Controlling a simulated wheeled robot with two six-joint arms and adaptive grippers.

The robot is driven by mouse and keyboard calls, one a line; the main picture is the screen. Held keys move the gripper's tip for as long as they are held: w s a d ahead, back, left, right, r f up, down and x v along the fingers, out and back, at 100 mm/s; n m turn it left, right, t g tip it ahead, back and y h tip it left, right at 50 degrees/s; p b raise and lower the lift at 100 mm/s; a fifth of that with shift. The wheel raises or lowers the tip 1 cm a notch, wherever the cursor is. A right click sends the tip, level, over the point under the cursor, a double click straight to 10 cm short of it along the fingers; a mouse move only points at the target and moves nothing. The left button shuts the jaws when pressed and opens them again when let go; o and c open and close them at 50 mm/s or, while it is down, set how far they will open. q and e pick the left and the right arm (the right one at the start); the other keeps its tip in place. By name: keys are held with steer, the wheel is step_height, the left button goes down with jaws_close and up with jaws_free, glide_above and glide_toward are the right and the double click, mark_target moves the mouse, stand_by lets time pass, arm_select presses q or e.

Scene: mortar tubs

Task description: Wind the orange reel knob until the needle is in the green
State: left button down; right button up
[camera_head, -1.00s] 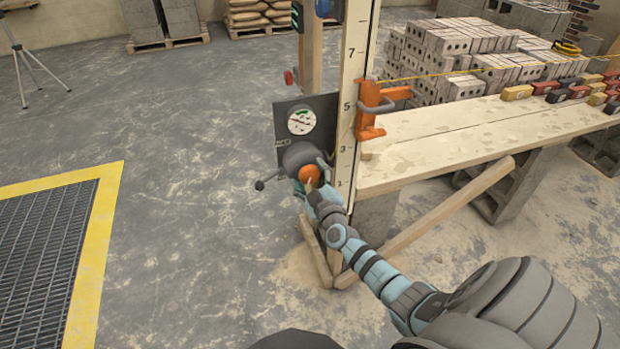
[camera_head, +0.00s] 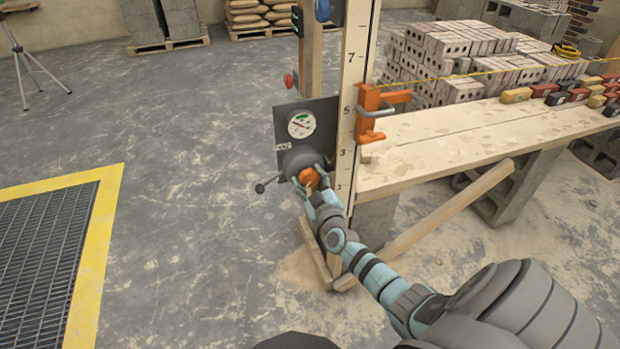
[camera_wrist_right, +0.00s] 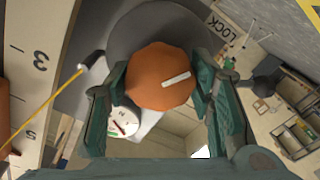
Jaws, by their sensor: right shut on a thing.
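The orange reel knob (camera_head: 309,179) sits on the front of a round grey reel housing (camera_head: 300,160), low on a dark plate beside the post. In the right wrist view the knob (camera_wrist_right: 160,78) is faceted, with a white mark on its face. My right gripper (camera_wrist_right: 157,85) is shut on it, one finger on each side. The white gauge (camera_head: 301,124) above the reel has a green patch near its top and a red needle. The needle looks outside the green, but it is small. The wrist view shows the gauge (camera_wrist_right: 124,122) partly covered. My left gripper is out of view.
A numbered wooden post (camera_head: 351,110) with an orange clamp (camera_head: 368,115) stands right beside the plate. A plank bench (camera_head: 450,145) extends right, with a slanted brace below. A small lever (camera_head: 260,188) sticks out left of the reel.

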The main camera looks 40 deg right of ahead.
steer(key=m, duration=0.4)
steer(key=shift+p, duration=0.35)
steer(key=shift+m, duration=2.8)
steer(key=o, duration=1.2)
steer(key=shift+c, duration=0.2)
steer(key=v, duration=1.2)
